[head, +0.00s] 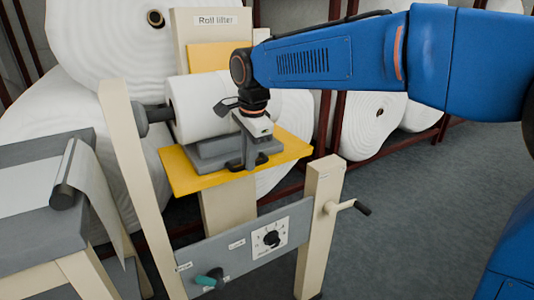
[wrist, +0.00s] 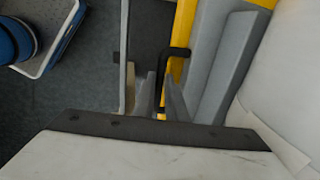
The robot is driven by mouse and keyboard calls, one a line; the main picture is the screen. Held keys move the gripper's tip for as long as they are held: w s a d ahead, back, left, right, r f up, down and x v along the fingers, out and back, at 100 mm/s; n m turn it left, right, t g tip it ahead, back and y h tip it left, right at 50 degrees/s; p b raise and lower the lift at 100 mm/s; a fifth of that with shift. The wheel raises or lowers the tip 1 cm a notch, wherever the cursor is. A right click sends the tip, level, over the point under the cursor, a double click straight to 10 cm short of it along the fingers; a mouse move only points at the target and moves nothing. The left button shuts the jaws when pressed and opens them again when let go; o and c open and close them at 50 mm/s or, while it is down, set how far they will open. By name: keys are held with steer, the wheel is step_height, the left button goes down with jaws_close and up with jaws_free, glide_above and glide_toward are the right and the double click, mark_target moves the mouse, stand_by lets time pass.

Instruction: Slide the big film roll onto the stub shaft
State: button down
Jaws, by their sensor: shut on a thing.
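The big white film roll (head: 200,105) lies on its side in a grey cradle (head: 210,155) on the yellow lifter table (head: 190,180). It also shows at the right edge of the wrist view (wrist: 290,75). The dark stub shaft (head: 155,113) points from the beige left post toward the roll's left end. Its tip meets the roll's outline; I cannot tell whether it has entered the core. My gripper (head: 249,158) is at the cradle's front right, shut on the black cradle handle (wrist: 178,54), which stands beside the cradle's grey side in the wrist view.
A beige frame post (head: 322,215) with a hand crank (head: 350,206) stands right of the lifter. A grey panel (head: 240,250) with a dial and teal knob crosses the front. A grey bench (head: 30,225) stands left. Large white rolls (head: 110,35) fill racks behind. Floor at right is clear.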

steer(key=s+a, duration=0.2)
steer(key=a, duration=0.1)
steer(key=s+a, duration=0.1)
steer(key=shift+s+a, duration=0.1)
steer(key=shift+a, duration=0.3)
steer(key=c, duration=1.8)
jaws_free()
steer(key=shift+s+a, duration=0.1)
steer(key=shift+a, duration=0.05)
steer(key=shift+r, duration=0.15)
steer(key=shift+r, duration=0.3)
step_height(320, 180, up, 16)
steer(key=s+d, duration=0.2)
steer(key=shift+s, duration=0.35)
steer(key=shift+r, duration=0.1)
